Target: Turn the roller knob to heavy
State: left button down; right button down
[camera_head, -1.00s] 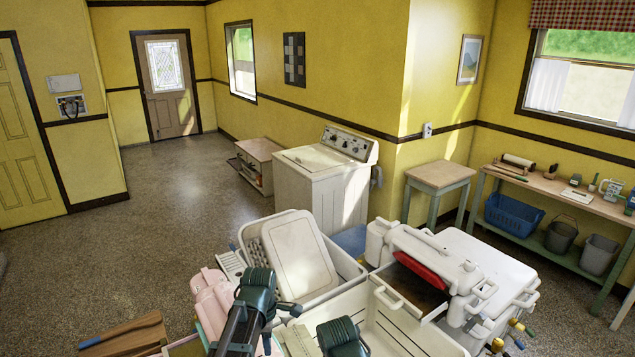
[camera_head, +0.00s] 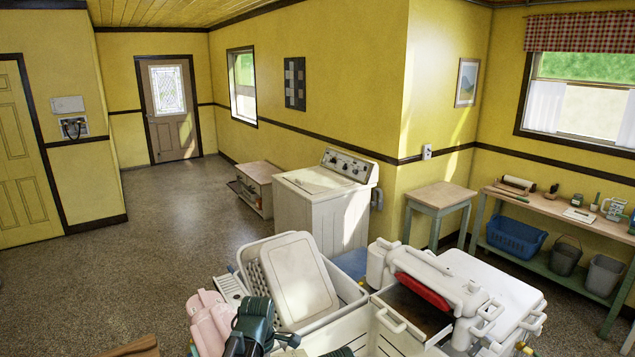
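A white wringer-like unit (camera_head: 428,268) with a red bar (camera_head: 422,290) sits in the near middle right, over a pale open tub (camera_head: 370,335). White handles stand out from its near right side. I cannot make out a roller knob or a heavy mark on it. A dark green ribbed part of my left arm (camera_head: 255,322) shows at the bottom, left of the tub. A small part of my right arm (camera_head: 338,352) barely shows at the bottom edge. No gripper fingertips can be made out.
A white basket (camera_head: 352,297) holding a pale lid-like panel (camera_head: 300,278) stands left of the tub, beside pink items (camera_head: 208,318). A white washer (camera_head: 322,208), a stool-like table (camera_head: 440,195) and a bench (camera_head: 552,199) stand behind.

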pick_arm(q)
jog(key=shift+a, duration=0.2)
jog(key=shift+d, duration=0.15)
dwell(0.3)
jog(key=shift+d, duration=0.25)
notch_tip(320, 180, up, 6)
jog(key=p, duration=0.6)
jog(key=s+d+f+m+b, duration=0.3)
jog(key=s+f+m+b, duration=0.4)
jog(key=f+m+b, duration=0.3)
jog(key=s+d+f+m+y+b, duration=0.1)
jog(key=s+d+f+m+b, duration=0.2)
jog(key=s+f+m+b, duration=0.4)
notch_tip(320, 180, down, 4)
jog(key=m+b, duration=0.4)
jog(key=m, duration=0.1)
jog(key=shift+s+d+m, duration=0.3)
jog(key=shift+s+d, duration=0.1)
